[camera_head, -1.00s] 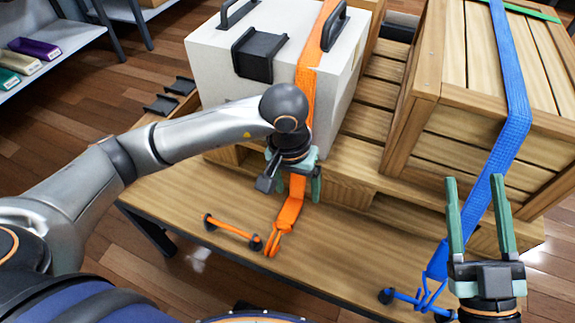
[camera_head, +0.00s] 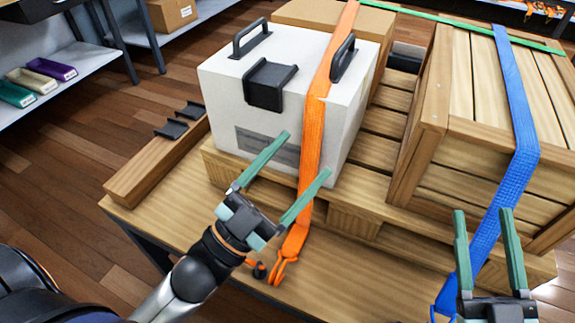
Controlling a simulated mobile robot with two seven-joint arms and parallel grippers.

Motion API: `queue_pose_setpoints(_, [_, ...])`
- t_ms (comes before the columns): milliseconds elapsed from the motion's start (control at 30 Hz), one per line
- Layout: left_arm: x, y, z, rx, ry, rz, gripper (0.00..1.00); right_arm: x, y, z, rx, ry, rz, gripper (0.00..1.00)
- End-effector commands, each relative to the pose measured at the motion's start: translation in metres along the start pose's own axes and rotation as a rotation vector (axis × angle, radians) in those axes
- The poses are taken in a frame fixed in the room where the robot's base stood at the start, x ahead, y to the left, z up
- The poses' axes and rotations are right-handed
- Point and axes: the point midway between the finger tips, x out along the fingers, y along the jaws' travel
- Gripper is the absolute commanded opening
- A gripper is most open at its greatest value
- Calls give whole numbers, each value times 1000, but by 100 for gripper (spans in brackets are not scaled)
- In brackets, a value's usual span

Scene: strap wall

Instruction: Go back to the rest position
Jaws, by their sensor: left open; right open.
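My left gripper (camera_head: 281,166) is open and empty, its two green fingers pointing up and right in front of the white case (camera_head: 225,85). The orange strap (camera_head: 312,140) runs down over the case, and its hook end (camera_head: 288,258) lies at the table's front, just right of the gripper. My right gripper (camera_head: 487,226) is open at the lower right, its fingers pointing up. The blue strap (camera_head: 517,115) hangs over the wooden crate (camera_head: 440,85) and passes behind the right gripper.
The case and crate stand on a wooden pallet (camera_head: 350,222) on the table (camera_head: 165,208). A shelf (camera_head: 75,82) with small trays stands at upper left. Bare table lies in front of the pallet.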

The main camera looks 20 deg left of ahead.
Motion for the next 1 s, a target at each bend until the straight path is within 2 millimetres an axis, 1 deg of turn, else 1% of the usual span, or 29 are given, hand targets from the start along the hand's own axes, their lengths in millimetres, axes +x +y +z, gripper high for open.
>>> queue_pose_setpoints(33, [-6, -4, 8, -65, -46, -16, 81, 0, 0, 0, 0, 0, 0, 58])
queue_pose_setpoints(133, [-10, -7, 16, -130, -87, -31, 81, 0, 0, 0, 0, 0, 0, 58])
queue_pose_setpoints(667, [-8, -8, 17, -139, -107, -29, 81, 2, 2, 1, 0, -21, -1, 58])
queue_pose_setpoints(767, [-5, -10, 22, -158, -174, -29, 81, 6, 5, 5, 20, -87, 3, 58])
queue_pose_setpoints(833, [-4, -12, 29, -180, -255, -27, 81, 8, 8, 12, 41, -168, 6, 58])
queue_pose_setpoints(933, [-8, -12, 45, -222, -400, -23, 81, 5, 10, 28, 82, -315, 10, 58])
queue_pose_setpoints(1000, [-15, -10, 57, -253, -506, -20, 81, -2, 10, 40, 113, -419, 14, 58])
